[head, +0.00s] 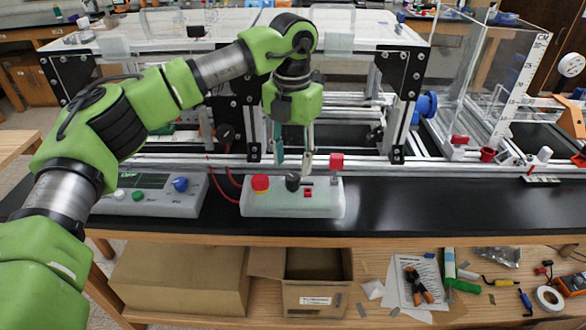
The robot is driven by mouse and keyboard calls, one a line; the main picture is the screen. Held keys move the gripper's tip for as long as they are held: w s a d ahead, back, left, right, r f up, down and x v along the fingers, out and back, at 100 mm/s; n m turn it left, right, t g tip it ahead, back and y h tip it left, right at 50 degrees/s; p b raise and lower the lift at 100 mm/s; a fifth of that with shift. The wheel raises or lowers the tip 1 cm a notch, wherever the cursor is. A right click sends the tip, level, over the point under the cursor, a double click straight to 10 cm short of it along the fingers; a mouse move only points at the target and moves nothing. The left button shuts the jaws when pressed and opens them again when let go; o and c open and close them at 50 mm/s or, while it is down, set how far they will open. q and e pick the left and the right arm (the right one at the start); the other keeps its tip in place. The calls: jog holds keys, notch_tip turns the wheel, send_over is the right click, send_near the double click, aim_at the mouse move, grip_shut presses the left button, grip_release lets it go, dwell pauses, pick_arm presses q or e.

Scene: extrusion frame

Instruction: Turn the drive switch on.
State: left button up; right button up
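A pale control box (270,207) sits on the black bench top. It carries a red button (260,183) on a yellow base at its left, a black knob (292,182) in the middle and a small red switch (308,193) right of the knob. A red block-like part (336,162) stands at the box's right end. No label tells which control is the drive switch. My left gripper (294,166) points down just above and behind the knob, with its two fingers apart and nothing seen between them. Contact with the box cannot be told. My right gripper is out of view.
A grey console (150,195) with a blue knob stands left of the box. The aluminium frame (390,160) rises behind, with a clear tank (480,75) at right. The black bench top (440,205) is free to the right. Cardboard boxes and tools lie on the shelf below.

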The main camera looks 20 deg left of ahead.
aim_at(293, 176)
pick_arm(q)
notch_tip(293, 176, down, 2)
jog(key=shift+s+f, duration=0.15)
jog(key=shift+f, duration=0.7)
jog(key=shift+c, duration=1.4)
jog(key=c, duration=0.8)
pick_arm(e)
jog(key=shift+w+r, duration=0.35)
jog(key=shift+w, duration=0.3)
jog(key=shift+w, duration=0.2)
